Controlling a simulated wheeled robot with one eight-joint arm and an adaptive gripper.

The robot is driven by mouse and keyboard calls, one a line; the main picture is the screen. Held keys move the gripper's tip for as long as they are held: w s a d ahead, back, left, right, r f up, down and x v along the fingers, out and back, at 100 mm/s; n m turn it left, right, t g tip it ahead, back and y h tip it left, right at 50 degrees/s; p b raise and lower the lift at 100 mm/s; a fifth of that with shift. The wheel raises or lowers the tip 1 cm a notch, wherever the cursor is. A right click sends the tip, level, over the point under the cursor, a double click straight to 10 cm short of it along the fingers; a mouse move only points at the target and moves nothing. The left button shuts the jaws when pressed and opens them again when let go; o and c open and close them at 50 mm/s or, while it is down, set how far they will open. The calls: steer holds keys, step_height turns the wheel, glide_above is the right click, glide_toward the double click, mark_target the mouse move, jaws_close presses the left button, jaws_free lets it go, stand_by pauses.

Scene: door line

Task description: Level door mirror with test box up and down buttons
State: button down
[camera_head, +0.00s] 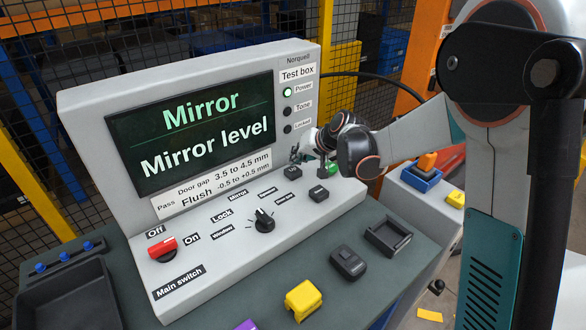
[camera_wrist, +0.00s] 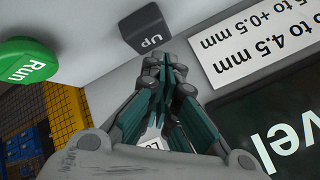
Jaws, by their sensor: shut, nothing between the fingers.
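The grey test box (camera_head: 230,200) stands on the bench. Its screen (camera_head: 190,135) reads "Mirror" and "Mirror level". The dark up button (camera_head: 292,173) sits on the sloped panel; in the wrist view it (camera_wrist: 146,32) reads "Up". The other dark button (camera_head: 319,195) is in front of it, its label too small to read. My gripper (camera_head: 298,155) is shut and empty, just behind the up button. In the wrist view its fingertips (camera_wrist: 168,62) point at the button's edge; I cannot tell whether they touch it. I do not see a door mirror.
A green Run button (camera_wrist: 27,62) is close to the fingers. A black selector knob (camera_head: 263,221) and red main switch (camera_head: 163,248) are on the panel. The Power lamp (camera_head: 287,92) glows green. A yellow block (camera_head: 303,300) and a dark fob (camera_head: 348,263) lie in front.

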steer(key=shift+r+p, duration=1.7)
steer(key=shift+r, duration=0.8)
step_height(320, 180, up, 8)
steer(key=p, duration=0.6)
glide_above(296, 168)
steer(key=shift+s+a+r+b, duration=0.1)
steer(key=shift+b, duration=0.2)
steer(key=s+d+r+h, duration=0.2)
steer(key=s+d+r, duration=0.25)
steer(key=s, duration=0.45)
steer(key=s+d+h, duration=0.2)
steer(key=s+d, duration=0.2)
steer(key=s, duration=1)
steer(key=s+d+f+n+h, duration=0.1)
steer(key=s+d, duration=0.4)
steer(key=s, duration=0.9)
steer(key=shift+s+d+h+b, duration=0.15)
steer(key=shift+d+h+b, duration=0.15)
steer(key=shift+h+b, duration=0.2)
